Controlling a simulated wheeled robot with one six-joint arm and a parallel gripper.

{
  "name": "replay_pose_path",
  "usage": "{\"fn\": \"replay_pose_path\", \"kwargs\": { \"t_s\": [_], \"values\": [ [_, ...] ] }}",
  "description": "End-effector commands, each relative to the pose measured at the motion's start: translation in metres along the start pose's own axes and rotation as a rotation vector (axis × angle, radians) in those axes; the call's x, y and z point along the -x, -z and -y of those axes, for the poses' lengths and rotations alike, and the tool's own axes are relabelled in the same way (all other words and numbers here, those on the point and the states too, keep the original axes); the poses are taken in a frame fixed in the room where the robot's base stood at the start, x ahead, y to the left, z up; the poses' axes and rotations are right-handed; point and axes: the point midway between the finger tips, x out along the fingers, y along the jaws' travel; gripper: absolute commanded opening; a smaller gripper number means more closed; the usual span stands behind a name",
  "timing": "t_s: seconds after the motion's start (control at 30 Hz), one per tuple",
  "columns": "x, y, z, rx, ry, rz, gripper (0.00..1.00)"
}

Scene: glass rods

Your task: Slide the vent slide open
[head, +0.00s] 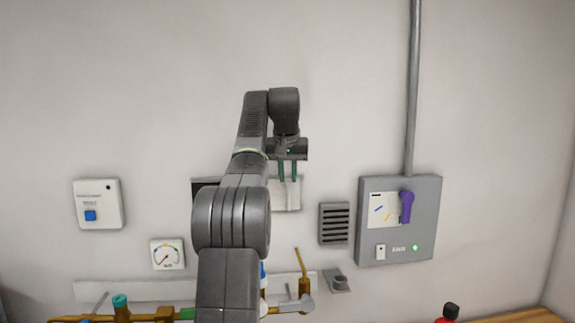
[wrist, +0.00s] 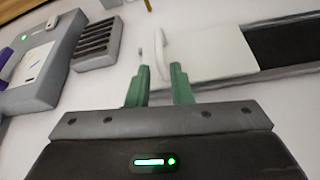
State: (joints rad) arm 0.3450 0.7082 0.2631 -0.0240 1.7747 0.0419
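The vent slide is a white panel (wrist: 205,50) on the wall. It also shows in the head view (head: 294,197), partly hidden by my arm. A dark opening (wrist: 290,42) shows beside the panel, on its right in the wrist view. In the head view the dark opening (head: 202,188) is to the left. A pale upright handle (wrist: 160,48) stands out from the panel. My gripper (wrist: 161,72) is at the handle, its green fingers apart on either side of it, with gaps visible. In the head view my gripper (head: 288,180) points down in front of the panel.
A grey louvre (head: 333,223) and a grey box with a purple lever (head: 406,206) are to the right. A gauge (head: 167,254) and a white button box (head: 97,204) are to the left. Brass pipework (head: 150,316) runs below.

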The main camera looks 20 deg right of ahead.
Motion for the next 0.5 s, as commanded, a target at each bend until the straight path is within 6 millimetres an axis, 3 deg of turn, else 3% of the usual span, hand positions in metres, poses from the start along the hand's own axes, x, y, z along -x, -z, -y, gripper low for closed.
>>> {"fn": "replay_pose_path", "kwargs": {
  "t_s": [0.2,0.5],
  "values": [
    [0.028,0.001,0.0,0.0,0.0,0.001,0.2],
    [0.039,0.0,0.0,0.0,0.0,0.001,0.2]
  ]
}}
